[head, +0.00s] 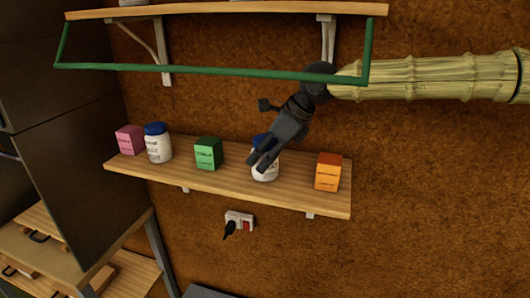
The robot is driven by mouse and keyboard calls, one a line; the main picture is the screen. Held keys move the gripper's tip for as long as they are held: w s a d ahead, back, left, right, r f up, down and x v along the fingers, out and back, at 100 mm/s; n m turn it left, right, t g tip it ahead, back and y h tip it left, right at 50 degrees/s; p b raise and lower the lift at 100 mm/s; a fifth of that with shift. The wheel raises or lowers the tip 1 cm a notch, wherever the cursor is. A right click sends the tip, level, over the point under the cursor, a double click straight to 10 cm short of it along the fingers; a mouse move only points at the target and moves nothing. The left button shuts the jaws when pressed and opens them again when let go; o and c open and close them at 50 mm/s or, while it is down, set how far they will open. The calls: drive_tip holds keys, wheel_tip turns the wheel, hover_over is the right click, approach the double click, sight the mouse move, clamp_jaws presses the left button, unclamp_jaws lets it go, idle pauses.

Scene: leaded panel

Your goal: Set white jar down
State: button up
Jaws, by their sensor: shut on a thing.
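A white jar (267,174) with a blue lid is at the lower wooden shelf (225,183), between the green box and the orange box. My gripper (262,162) reaches down from the upper right and is shut on this jar. The fingers hide much of the jar and its lid. I cannot tell whether the jar's base touches the shelf. A second white jar (158,149) with a blue lid stands upright at the left part of the same shelf, apart from my gripper.
A pink box (130,139), a green box (208,153) and an orange box (328,172) stand on the lower shelf. An upper shelf (230,10) with a green rail (215,71) is above. A wall socket (239,220) is below. Dark cabinets (70,160) stand at left.

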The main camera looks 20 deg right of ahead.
sight(274, 140)
drive_tip(key=o, duration=1.3)
drive_tip(key=shift+d, duration=0.1)
drive_tip(key=shift+c, duration=0.2)
drive_tip(key=shift+b+v, duration=1.4)
drive_tip(key=shift+v, duration=2.4)
